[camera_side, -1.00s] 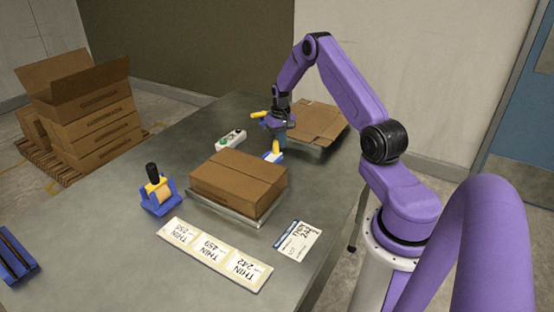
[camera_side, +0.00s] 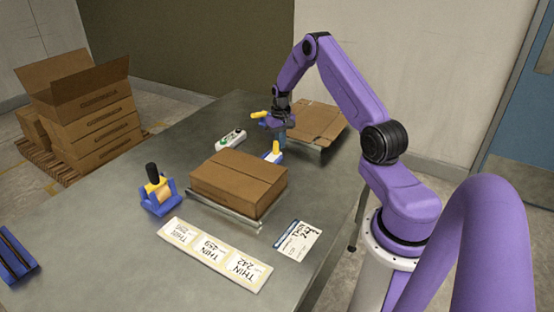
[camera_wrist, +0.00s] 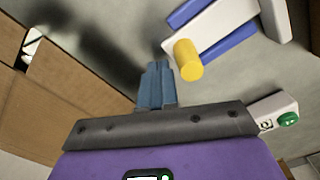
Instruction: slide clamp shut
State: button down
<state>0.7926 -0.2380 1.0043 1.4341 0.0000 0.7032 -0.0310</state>
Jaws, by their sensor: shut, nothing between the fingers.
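The slide clamp, a white bar between blue rails (camera_wrist: 229,46) with a yellow knob (camera_wrist: 187,60), lies just beyond my fingertips in the wrist view. In the side view, its yellow knob (camera_side: 275,149) stands behind the brown carton, close to my gripper (camera_side: 282,139). My gripper's blue-grey fingers (camera_wrist: 157,72) are shut with nothing between them. They appear beside the knob, to its left in the wrist view, with a small gap. I cannot tell how far the bar has slid.
A brown carton (camera_side: 238,182) sits on a metal plate near the clamp. A white box with a green button (camera_side: 231,140) stands left of my gripper, and flat cardboard (camera_side: 308,120) lies behind. A label dispenser (camera_side: 160,196) and label strip (camera_side: 214,253) are in front.

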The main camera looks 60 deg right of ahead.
aim_at(276, 153)
jog(key=shift+a, duration=0.2)
jog(key=shift+a, duration=1.55)
jog(key=shift+d+r, duration=0.2)
jog(key=shift+r, duration=0.8)
jog(key=shift+d+r, duration=0.25)
jog(key=shift+r, duration=0.75)
jog(key=shift+d+r, duration=0.2)
jog(key=shift+r, duration=0.8)
jog(key=s+a+r+n, duration=0.2)
jog(key=a+r+n, duration=0.15)
jog(key=a, duration=0.55)
jog(key=s+a+r+n, duration=0.15)
jog(key=a+r, duration=0.25)
jog(key=a, duration=0.6)
jog(key=s+a+r+n, duration=0.2)
jog(key=a+r+n, duration=0.1)
jog(key=a, duration=0.6)
jog(key=s+a+r+n, duration=0.3)
jog(key=s+a+n, duration=0.2)
jog(key=s+a, duration=0.4)
jog(key=s+n, duration=0.5)
jog(key=s, duration=1.2)
jog(key=shift+d+r+n, duration=0.2)
jog(key=shift+r+n, duration=0.1)
jog(key=shift+r, duration=0.15)
